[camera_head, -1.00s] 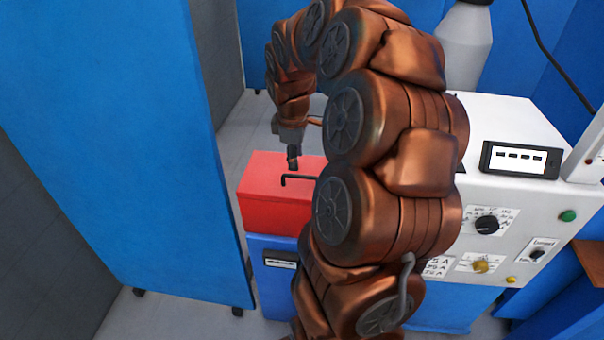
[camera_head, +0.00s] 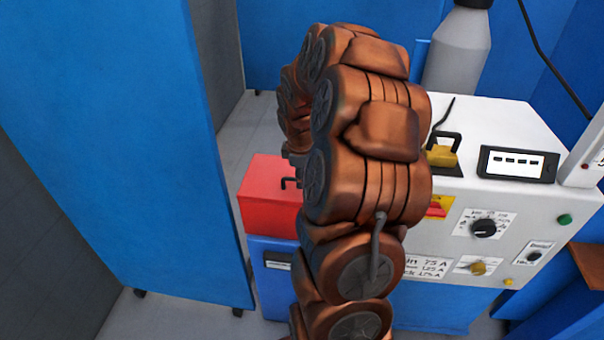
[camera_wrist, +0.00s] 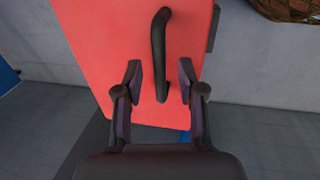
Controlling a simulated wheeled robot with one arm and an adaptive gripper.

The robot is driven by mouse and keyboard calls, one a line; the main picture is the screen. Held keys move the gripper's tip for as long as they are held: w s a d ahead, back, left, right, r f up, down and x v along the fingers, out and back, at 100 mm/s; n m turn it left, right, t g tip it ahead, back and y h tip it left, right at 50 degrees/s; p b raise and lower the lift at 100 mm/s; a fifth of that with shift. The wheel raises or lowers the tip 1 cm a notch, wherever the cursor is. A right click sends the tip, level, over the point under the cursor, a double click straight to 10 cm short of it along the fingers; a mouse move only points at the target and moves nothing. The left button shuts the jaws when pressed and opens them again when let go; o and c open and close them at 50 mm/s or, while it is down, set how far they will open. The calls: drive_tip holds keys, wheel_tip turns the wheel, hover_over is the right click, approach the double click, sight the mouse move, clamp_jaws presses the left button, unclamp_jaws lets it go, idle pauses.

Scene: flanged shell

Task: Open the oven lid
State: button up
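The red oven lid (camera_head: 262,198) is closed on top of a blue cabinet in the head view, left of the white control panel. Its black bar handle (camera_head: 288,183) is partly hidden behind my arm. In the wrist view the red lid (camera_wrist: 105,38) fills the upper middle, and the black handle (camera_wrist: 159,50) runs lengthwise down it. My gripper (camera_wrist: 158,80) is open, with its two fingers apart on either side of the handle's near end. I cannot tell how far above the lid the fingers are.
The white control box (camera_head: 500,130) with knobs and a display (camera_head: 518,163) stands right of the lid. A yellow block with a black handle (camera_head: 442,152) sits on it. A grey bottle (camera_head: 458,50) stands behind. A tall blue panel (camera_head: 110,130) stands on the left.

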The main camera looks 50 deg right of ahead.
clamp_jaws()
idle(0.3)
idle(0.4)
